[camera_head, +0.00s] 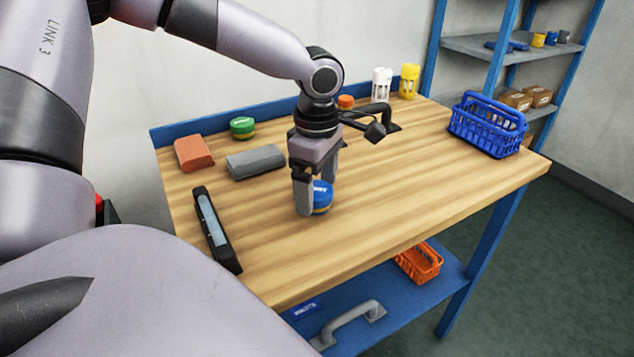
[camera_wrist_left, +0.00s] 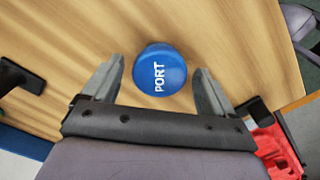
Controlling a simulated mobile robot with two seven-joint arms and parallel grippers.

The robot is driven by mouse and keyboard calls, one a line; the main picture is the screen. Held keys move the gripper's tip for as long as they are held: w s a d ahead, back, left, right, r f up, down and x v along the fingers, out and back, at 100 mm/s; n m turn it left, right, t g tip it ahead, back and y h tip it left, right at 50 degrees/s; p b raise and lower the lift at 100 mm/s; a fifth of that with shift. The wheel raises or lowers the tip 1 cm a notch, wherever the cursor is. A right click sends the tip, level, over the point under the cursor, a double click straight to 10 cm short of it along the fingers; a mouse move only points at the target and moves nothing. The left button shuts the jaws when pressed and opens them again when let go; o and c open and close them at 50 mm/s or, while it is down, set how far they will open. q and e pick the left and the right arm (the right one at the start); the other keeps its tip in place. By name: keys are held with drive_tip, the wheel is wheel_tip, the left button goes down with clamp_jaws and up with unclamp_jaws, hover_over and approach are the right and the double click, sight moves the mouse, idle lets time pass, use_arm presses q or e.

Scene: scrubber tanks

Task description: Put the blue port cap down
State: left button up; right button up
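The blue port cap (camera_head: 322,196) stands on the wooden bench top, with a yellow band low on its side. In the left wrist view the cap (camera_wrist_left: 160,70) shows its round blue top with the white word PORT. My left gripper (camera_head: 311,198) points down over the bench, its fingers on either side of the cap. In the left wrist view narrow gaps show between the cap and both fingers of the left gripper (camera_wrist_left: 160,72), so it looks open. In the head view a finger hides part of the cap. My right gripper is in neither view.
A grey block (camera_head: 256,161), a red-brown block (camera_head: 194,153), a green-lidded jar (camera_head: 242,128) and a black tray-like item (camera_head: 217,230) lie left of the gripper. A black handle (camera_head: 372,122) is behind it. A blue basket (camera_head: 489,125) stands right. Bench front right is clear.

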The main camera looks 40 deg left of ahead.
sight(317, 189)
use_arm(q)
wheel_tip(317, 189, up, 12)
drive_tip(key=p, duration=0.2)
drive_tip(key=shift+r, duration=0.15)
idle(0.7)
